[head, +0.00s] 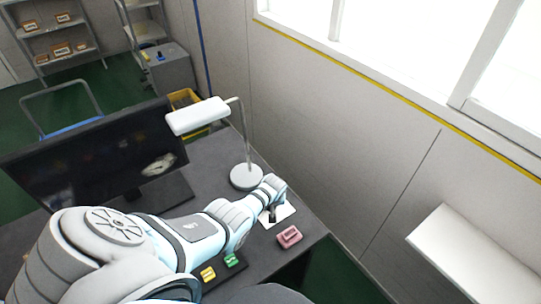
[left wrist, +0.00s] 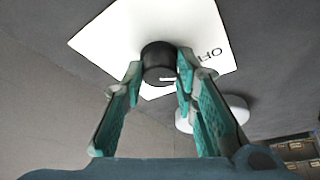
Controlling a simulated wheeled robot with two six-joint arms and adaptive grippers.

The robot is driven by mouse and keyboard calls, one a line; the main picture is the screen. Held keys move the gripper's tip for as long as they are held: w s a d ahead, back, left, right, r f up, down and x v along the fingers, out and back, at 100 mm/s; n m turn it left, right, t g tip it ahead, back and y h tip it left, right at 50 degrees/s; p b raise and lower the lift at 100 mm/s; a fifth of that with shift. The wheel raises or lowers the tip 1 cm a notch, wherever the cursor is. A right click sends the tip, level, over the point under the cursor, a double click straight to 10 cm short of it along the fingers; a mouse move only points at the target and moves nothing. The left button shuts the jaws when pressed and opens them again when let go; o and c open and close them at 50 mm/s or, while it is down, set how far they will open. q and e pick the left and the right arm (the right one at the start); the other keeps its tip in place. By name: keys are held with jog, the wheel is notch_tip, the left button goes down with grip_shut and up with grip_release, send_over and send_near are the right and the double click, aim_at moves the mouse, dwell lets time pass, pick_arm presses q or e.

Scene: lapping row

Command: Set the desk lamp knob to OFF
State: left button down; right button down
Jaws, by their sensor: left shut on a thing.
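The black round knob (left wrist: 158,56) stands on a white plate (left wrist: 110,32) in the left wrist view. A small white mark shows on the knob's lower edge. The letters OFF are printed on the plate right of the knob, upside down in this view. My left gripper (left wrist: 161,70) has its two teal fingers on either side of the knob, shut on it. In the head view my left gripper (head: 272,212) is over the white plate (head: 287,210) and mostly hides the knob. The desk lamp (head: 198,115) stands just behind, on a round base (head: 246,178). My right gripper is not in view.
A pink block (head: 289,237) lies close in front of the plate, near the desk's right edge. A yellow block (head: 208,273) and a green block (head: 232,260) sit beside my left arm. A dark monitor (head: 95,155) stands at left. A wall rises at right.

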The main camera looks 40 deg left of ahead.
pick_arm(q)
jog(key=c, duration=1.3)
grip_release()
jog(key=v, duration=1.2)
jog(key=shift+w, duration=0.1)
jog(key=shift+a, duration=0.1)
